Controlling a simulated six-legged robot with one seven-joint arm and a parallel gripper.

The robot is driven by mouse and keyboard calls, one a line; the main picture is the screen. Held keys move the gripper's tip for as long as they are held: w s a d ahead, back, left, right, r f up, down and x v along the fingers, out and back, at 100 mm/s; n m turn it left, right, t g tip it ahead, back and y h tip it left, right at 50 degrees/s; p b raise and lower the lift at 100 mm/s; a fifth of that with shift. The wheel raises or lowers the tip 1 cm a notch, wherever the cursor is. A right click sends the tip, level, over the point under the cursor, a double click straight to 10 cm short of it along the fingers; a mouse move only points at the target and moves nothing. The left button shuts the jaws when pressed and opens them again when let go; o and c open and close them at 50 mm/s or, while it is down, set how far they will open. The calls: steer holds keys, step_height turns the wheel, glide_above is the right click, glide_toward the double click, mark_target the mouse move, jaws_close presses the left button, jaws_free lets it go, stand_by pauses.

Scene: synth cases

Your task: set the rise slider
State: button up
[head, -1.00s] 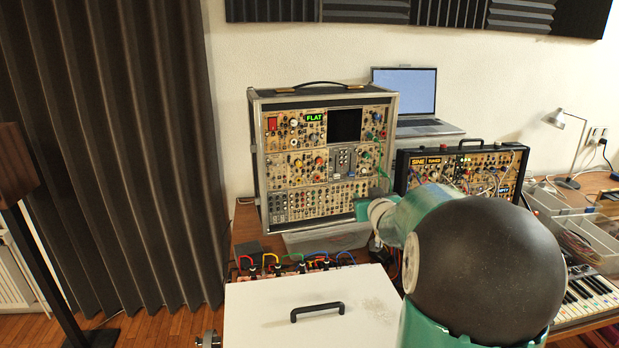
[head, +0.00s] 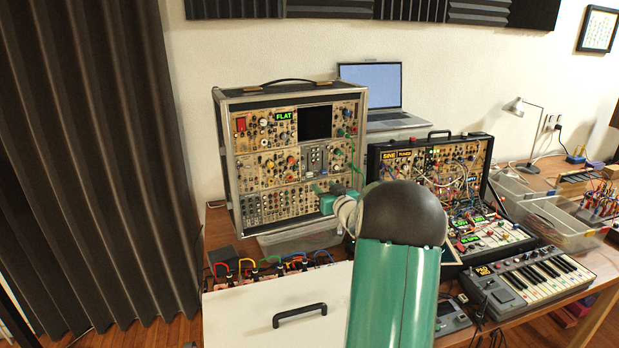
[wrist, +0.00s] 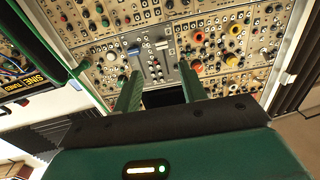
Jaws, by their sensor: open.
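The slider module (head: 317,160) is a grey panel in the middle row of the tall synth case (head: 222,165). In the wrist view the slider module (wrist: 155,62) appears upside down, with vertical slots, a blue cap (wrist: 134,51) and a pale cap (wrist: 161,46). Its lettering is too small to read, so I cannot tell which slider is rise. My gripper (wrist: 159,68) is open, its two green fingers to either side of the module in that view, with nothing between them. In the head view my gripper (head: 325,196) is just below the module; contact cannot be told.
Green patch cables (head: 351,160) hang on the case, right of the module. A second synth case (head: 480,152) with many cables stands to the right. A laptop (head: 372,90) is behind. A white lid with a black handle (head: 300,315) is in front, near coloured cables (head: 270,262).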

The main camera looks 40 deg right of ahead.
mark_target(310, 174)
steer(key=x, duration=0.9)
steer(key=shift+w+a, duration=0.1)
steer(key=shift+a, duration=0.05)
steer(key=shift+r, duration=0.1)
jaws_close()
